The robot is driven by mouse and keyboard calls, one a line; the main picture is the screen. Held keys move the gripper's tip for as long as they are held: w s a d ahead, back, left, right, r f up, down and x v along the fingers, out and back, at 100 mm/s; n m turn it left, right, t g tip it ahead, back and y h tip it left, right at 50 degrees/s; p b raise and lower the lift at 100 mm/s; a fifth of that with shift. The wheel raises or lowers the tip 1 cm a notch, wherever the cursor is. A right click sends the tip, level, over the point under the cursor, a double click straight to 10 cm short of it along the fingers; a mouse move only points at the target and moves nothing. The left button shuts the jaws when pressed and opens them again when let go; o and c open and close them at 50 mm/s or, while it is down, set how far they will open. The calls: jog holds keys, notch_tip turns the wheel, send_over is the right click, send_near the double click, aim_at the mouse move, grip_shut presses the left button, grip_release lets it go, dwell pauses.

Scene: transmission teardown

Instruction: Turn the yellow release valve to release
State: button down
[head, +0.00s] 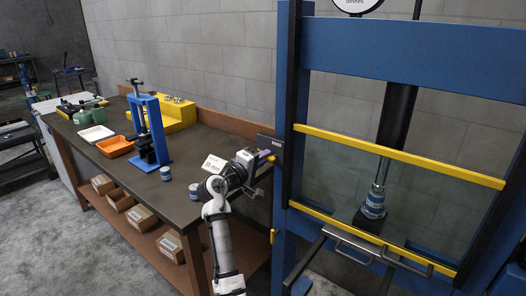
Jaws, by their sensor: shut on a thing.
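The yellow release valve (271,159) is a small yellow-orange bit at the left post of the blue press (285,100), just below a dark labelled box (268,144). My gripper (264,156) reaches it from the left and is shut on it. The fingers hide most of the valve, so its turn angle cannot be told. The press has a clear guard with yellow rails. Behind the guard, a blue-and-silver part (374,203) stands under the steel rod of the ram (398,115).
The long workbench (130,160) on the left carries a blue arbor press (152,130), an orange tray (115,147), a white tray (96,133) and a yellow block (180,115). A small can (193,190) stands near its front edge, close to my arm. Cardboard boxes fill the lower shelf.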

jog(key=shift+f+n+p, duration=0.1)
jog(key=shift+n+p, duration=0.6)
jog(key=shift+n, duration=0.4)
jog(key=shift+f, duration=0.1)
jog(key=c, duration=1.4)
grip_release()
jog(key=shift+c, duration=0.2)
jog(key=b+v, duration=0.4)
jog(key=v, duration=1)
